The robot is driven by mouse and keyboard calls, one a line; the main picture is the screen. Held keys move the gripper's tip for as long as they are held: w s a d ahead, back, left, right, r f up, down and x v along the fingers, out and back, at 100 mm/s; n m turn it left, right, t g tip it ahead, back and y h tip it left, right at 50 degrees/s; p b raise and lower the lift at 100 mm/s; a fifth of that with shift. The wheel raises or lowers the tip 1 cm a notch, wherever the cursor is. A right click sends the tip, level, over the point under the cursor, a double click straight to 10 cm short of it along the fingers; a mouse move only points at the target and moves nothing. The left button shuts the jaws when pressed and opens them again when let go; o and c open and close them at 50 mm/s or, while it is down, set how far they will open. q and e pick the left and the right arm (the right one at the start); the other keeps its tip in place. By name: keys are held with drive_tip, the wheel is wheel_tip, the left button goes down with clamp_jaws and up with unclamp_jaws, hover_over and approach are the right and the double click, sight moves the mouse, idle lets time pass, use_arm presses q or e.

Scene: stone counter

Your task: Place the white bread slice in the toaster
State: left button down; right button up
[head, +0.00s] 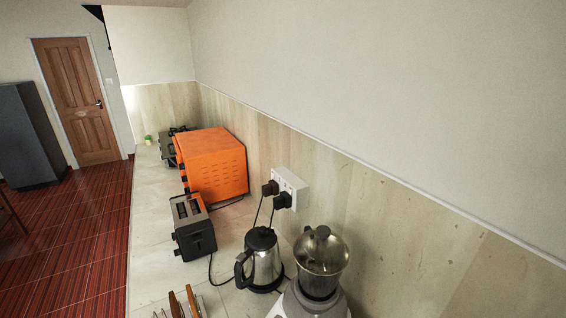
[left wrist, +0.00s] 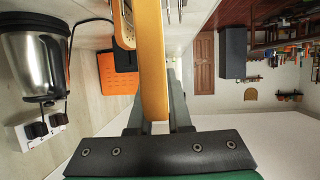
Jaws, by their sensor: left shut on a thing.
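The black and steel toaster (head: 193,226) stands on the counter in the head view, with dark slots on top. In the left wrist view, my left gripper (left wrist: 152,88) is shut on a flat tan-brown slab (left wrist: 153,60), which looks like a bread slice seen edge-on. Its pale face is turned away, so I cannot tell its kind. In the head view, brown slices (head: 184,302) stand upright at the bottom edge, partly cut off. My left gripper cannot be made out in the head view, and my right gripper is in neither view.
An orange oven-like box (head: 211,163) stands behind the toaster. A steel kettle (head: 262,262) and a blender or mixer with a steel bowl (head: 320,262) stand to the right, near a wall socket (head: 290,188) with cords. The counter's left strip (head: 150,240) is clear.

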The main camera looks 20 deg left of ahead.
use_arm(q)
drive_tip(key=w+d+m+t+h, duration=0.2)
drive_tip(key=d+m+t+h, duration=0.55)
drive_tip(key=d, duration=1.55)
drive_tip(key=s+r+m+g+h+p, duration=0.1)
drive_tip(key=s+r+p, duration=0.2)
drive_tip(key=r+p, duration=0.6)
drive_tip(key=s+r+m+g+h+p, duration=0.1)
drive_tip(key=s+r+p, duration=0.3)
drive_tip(key=r+p, duration=0.4)
drive_tip(key=p, duration=0.3)
drive_tip(key=shift+s+a+r+g+h, duration=0.15)
drive_tip(key=shift+s+r+g+h, duration=0.05)
drive_tip(key=shift+r+g+h, duration=0.15)
drive_tip(key=shift+f, duration=0.2)
